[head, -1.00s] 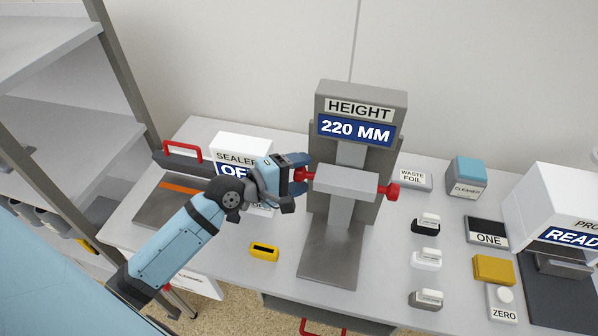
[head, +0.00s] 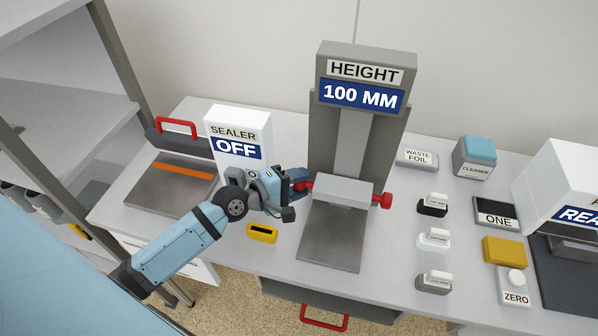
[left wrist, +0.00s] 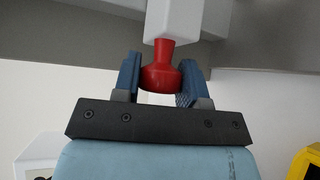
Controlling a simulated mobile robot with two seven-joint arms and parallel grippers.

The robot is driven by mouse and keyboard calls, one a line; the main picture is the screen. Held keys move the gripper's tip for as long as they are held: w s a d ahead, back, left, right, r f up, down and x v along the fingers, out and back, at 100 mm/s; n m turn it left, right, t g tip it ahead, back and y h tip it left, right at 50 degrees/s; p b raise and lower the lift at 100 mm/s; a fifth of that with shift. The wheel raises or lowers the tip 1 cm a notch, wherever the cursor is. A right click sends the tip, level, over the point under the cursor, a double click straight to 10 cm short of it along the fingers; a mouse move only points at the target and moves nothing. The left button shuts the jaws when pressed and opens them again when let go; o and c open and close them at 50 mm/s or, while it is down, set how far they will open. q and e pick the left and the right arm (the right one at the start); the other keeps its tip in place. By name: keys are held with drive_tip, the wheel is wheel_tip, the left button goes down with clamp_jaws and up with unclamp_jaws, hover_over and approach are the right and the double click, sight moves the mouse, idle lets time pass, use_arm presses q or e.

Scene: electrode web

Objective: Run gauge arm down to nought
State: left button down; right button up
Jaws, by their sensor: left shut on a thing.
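The height gauge (head: 324,148) stands upright on the bench, and its display (head: 362,95) reads 100 MM. Its light grey gauge arm (head: 345,191) sits low on the column, apart from the base plate (head: 328,245), with a red knob at each end. My left gripper (head: 300,184) is shut on the left red knob. In the left wrist view the left red knob (left wrist: 162,72) lies between the two blue fingers (left wrist: 161,80). The right red knob (head: 384,201) is free. My right gripper is not in view.
A white sealer box (head: 240,133) reading OFF and a red-handled sealer (head: 175,180) stand at left. Several small blocks, a cleaner box (head: 474,160) and a white machine (head: 565,185) stand at right.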

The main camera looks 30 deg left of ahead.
use_arm(q)
wheel_tip(320, 180, down, 6)
drive_tip(key=shift+r+b, duration=0.25)
drive_tip(key=shift+b, duration=0.9)
drive_tip(key=shift+f, duration=0.1)
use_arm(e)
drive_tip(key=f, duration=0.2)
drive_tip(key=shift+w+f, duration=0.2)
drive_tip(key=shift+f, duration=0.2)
use_arm(q)
drive_tip(key=c, duration=0.7)
unclamp_jaws()
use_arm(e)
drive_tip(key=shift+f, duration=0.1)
use_arm(q)
drive_tip(key=shift+o, duration=0.2)
drive_tip(key=b+v, duration=0.2)
drive_tip(key=v, duration=1)
drive_tip(key=shift+s+a, duration=0.2)
drive_tip(key=shift+s, duration=0.05)
drive_tip(key=shift+s+a, duration=0.3)
drive_tip(key=shift+s, duration=0.2)
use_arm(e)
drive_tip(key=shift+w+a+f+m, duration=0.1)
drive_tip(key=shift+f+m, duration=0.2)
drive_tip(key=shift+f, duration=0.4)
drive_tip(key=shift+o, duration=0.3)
